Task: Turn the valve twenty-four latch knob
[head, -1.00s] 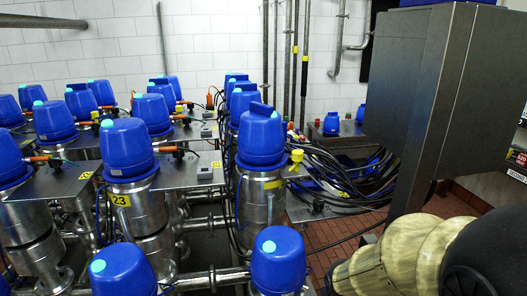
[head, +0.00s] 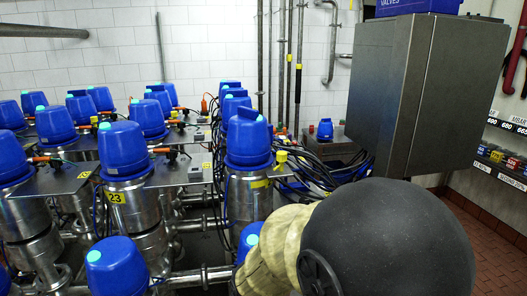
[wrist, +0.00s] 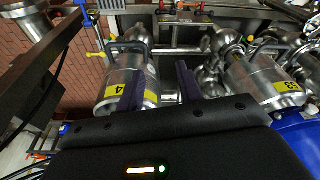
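In the head view, a steel valve with a blue cap (head: 249,138) stands right of the valve tagged 23 (head: 116,198). Its yellow tag is partly turned away; in the wrist view a tag (wrist: 115,90) on a steel valve body shows a 4, its other digit hidden by a finger. A small yellow knob (head: 281,157) sits at that valve's right side, and a yellow knob also shows in the wrist view (wrist: 92,56). I cannot tell whether it is the latch knob. My gripper (wrist: 160,78) is open, its dark fingers apart in front of the tagged body, with nothing visibly held.
Rows of blue-capped valves and steel pipes fill the left. A low blue cap (head: 107,265) stands at the front. Black cables (head: 315,170) lie behind the valve. A grey cabinet (head: 405,95) hangs at right, above a red tiled floor (head: 490,245).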

